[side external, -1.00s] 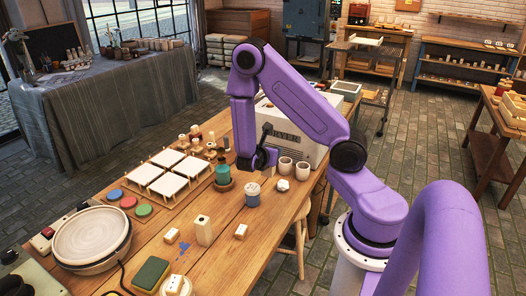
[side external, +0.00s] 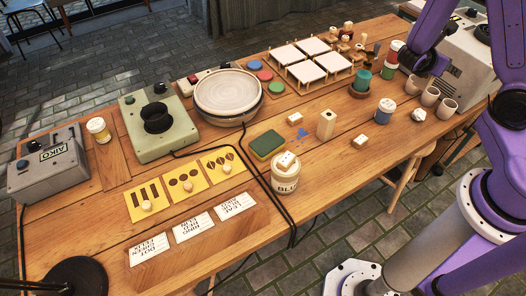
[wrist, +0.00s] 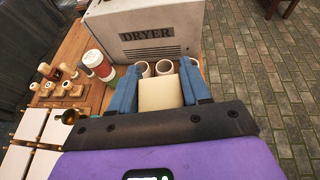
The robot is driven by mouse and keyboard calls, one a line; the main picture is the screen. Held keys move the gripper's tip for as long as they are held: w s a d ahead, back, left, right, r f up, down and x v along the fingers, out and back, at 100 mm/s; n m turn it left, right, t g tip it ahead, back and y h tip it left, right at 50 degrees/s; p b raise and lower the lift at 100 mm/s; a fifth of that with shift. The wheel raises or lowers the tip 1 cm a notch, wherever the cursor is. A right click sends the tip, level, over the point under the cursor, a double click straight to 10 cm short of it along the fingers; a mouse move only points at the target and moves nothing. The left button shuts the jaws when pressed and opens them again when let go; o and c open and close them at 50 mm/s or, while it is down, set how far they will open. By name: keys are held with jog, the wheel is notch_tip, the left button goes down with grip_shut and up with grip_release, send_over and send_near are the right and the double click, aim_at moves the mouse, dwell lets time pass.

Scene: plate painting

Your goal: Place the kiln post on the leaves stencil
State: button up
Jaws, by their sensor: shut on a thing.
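My gripper (wrist: 160,78) is shut on a pale cream block (wrist: 160,96), seen between its two blue fingers in the wrist view; it appears to be the kiln post. In the side view my wrist is at the upper right, near the mugs, and the fingers and block cannot be made out. The leaves stencil (side external: 215,160) is a yellow card with dark leaf shapes, flat on the table, rightmost of three. A small pale knob (side external: 227,169) is on it. My gripper is far from the stencil, to its upper right.
The dots stencil (side external: 176,186) and bars stencil (side external: 133,208) lie to the left. Mugs (wrist: 164,68) and the DRYER box (wrist: 148,30) are ahead of my gripper.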

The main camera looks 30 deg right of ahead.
jog(key=w+a+f+n+t+y, duration=0.15)
jog(key=w+a+n+t, duration=0.25)
jog(key=w+a, duration=0.7)
jog(key=w+a+n+t+y, duration=0.4)
jog(key=w+a, duration=0.3)
jog(key=a, duration=0.7)
jog(key=a+r+n+t+y, duration=0.15)
jog(key=a+n+y, duration=0.25)
jog(key=a, duration=1.3)
jog(key=a+n+t+y, duration=0.3)
jog(key=a+n+y, duration=0.15)
jog(key=a, duration=1.15)
jog(key=shift+g+h, duration=0.25)
jog(key=shift+h, duration=0.05)
jog(key=shift+d+f, duration=0.1)
jog(key=shift+f, duration=8.6)
jog(key=shift+f, duration=0.1)
jog(key=o, duration=1.2)
jog(key=shift+o, duration=0.2)
